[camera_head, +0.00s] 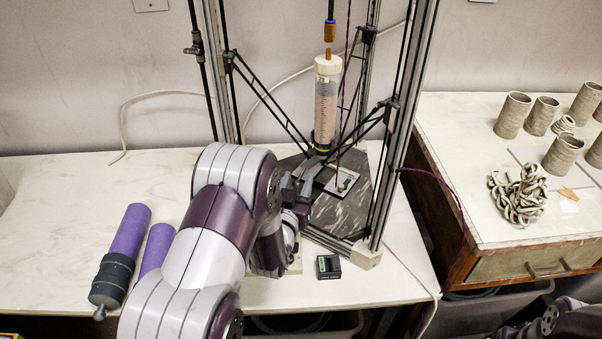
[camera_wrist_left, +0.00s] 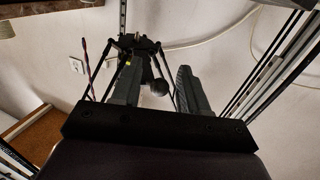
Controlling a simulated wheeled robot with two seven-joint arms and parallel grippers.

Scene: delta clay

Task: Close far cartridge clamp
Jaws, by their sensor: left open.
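The clear cartridge (camera_head: 326,105) with a white cap stands upright inside the delta printer frame (camera_head: 408,120) in the head view. A dark ring with a yellow-green edge (camera_head: 322,148) is at its lower end. I cannot make out which part is the far clamp or whether it is closed. My left gripper (camera_head: 308,178) is inside the frame's front opening, below the cartridge's lower end. In the left wrist view its two grey fingers (camera_wrist_left: 160,90) are apart, with nothing held. A dark mechanism (camera_wrist_left: 140,50) with a round knob (camera_wrist_left: 158,87) shows beyond and between them.
Frame posts and thin diagonal rods surround my left gripper closely. Two purple cylinders (camera_head: 125,242) lie on the white table (camera_head: 60,185) at left. A small black box (camera_head: 328,266) sits near the front edge. Clay cups (camera_head: 512,115) and a coiled clay pile (camera_head: 518,194) are on the right table.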

